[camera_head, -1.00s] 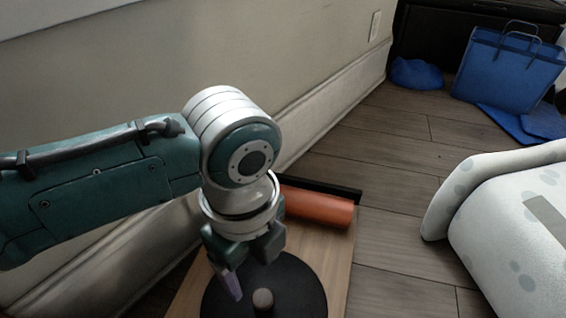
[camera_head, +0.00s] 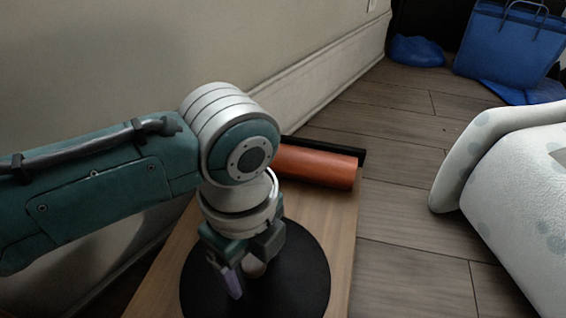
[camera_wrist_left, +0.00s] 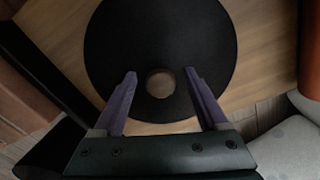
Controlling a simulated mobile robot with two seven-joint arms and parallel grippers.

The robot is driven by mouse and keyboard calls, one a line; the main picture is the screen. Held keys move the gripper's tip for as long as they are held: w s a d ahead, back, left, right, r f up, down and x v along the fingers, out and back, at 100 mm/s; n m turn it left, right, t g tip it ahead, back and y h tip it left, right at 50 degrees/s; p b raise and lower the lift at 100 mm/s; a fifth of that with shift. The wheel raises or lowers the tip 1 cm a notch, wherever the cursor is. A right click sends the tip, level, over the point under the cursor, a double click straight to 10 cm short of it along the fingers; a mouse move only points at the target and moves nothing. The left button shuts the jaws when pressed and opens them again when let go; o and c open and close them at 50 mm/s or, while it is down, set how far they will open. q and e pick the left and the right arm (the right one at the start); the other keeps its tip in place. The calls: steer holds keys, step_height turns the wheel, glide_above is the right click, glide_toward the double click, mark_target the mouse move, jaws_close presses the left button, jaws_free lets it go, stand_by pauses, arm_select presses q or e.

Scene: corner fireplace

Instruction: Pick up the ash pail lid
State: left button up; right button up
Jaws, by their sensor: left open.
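The ash pail lid (camera_head: 300,285) is a flat black disc with a small round wooden knob (camera_head: 252,268) in its middle, lying on a wooden board. In the left wrist view the lid (camera_wrist_left: 160,35) fills the upper middle, and its knob (camera_wrist_left: 160,83) shows between the two purple fingertips. My left gripper (camera_head: 245,272) is open, pointing down over the lid, with the knob partly hidden behind a finger. In the wrist view the left gripper (camera_wrist_left: 160,75) has a finger on either side of the knob, with gaps on both sides. I cannot tell their height difference. My right gripper is not in view.
An orange-red cylinder (camera_head: 315,167) lies at the board's far end, beside a black bar (camera_head: 345,153). The wooden board (camera_head: 340,215) runs along the wall. A white spotted padded piece (camera_head: 525,200) stands at right. A blue bag (camera_head: 510,45) is at the back. Floor between is clear.

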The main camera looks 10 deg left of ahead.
arm_select(q)
steer(key=shift+r, duration=0.1)
jaws_close()
stand_by(0.4)
